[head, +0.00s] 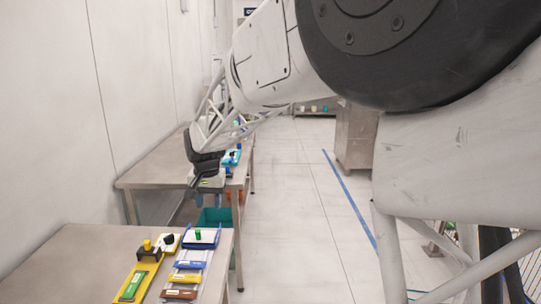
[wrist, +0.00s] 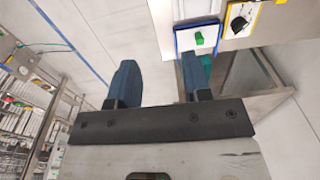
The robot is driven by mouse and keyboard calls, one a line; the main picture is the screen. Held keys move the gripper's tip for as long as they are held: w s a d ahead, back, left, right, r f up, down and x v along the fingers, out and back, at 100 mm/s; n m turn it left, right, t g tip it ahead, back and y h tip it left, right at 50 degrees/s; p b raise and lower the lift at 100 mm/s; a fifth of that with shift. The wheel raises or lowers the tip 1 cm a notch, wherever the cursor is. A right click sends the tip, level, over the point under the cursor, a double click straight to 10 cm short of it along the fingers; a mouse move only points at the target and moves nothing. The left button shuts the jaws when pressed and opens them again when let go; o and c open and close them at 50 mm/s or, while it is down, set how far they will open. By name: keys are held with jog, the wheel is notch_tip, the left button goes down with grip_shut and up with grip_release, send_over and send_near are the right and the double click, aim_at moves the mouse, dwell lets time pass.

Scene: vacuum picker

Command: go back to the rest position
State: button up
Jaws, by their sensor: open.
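My gripper (wrist: 155,82) shows at the middle of the wrist view, its two blue fingers spread apart with nothing between them. In the head view my gripper (head: 190,212) hangs in the air, beyond the far edge of the near table. The blue-and-white tray with a green piece (head: 199,237) lies at that table's far corner, apart from the fingers. The same tray (wrist: 198,38) shows above the right finger in the wrist view.
The near table (head: 70,262) also holds a yellow tray (head: 140,278) and several coloured blocks. A second table (head: 150,172) stands beyond, with a teal bin (head: 215,222) beside it. A metal cabinet (head: 357,140) stands at right. The floor between is clear.

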jog(key=s+d+r, duration=0.3)
jog(key=s+d, duration=0.5)
jog(key=d, duration=0.3)
jog(key=s+d+r, duration=0.2)
jog(key=s+d, duration=0.6)
jog(key=d, duration=0.3)
jog(key=s+d+f+t, duration=0.1)
jog(key=s+d+f, duration=0.1)
jog(key=s+d, duration=0.5)
jog(key=s+d+f, duration=0.3)
jog(key=s+d, duration=0.4)
jog(key=s, duration=0.8)
jog(key=shift+s+t+h, duration=0.25)
jog(key=shift+t+h, duration=0.05)
jog(key=shift+t, duration=0.1)
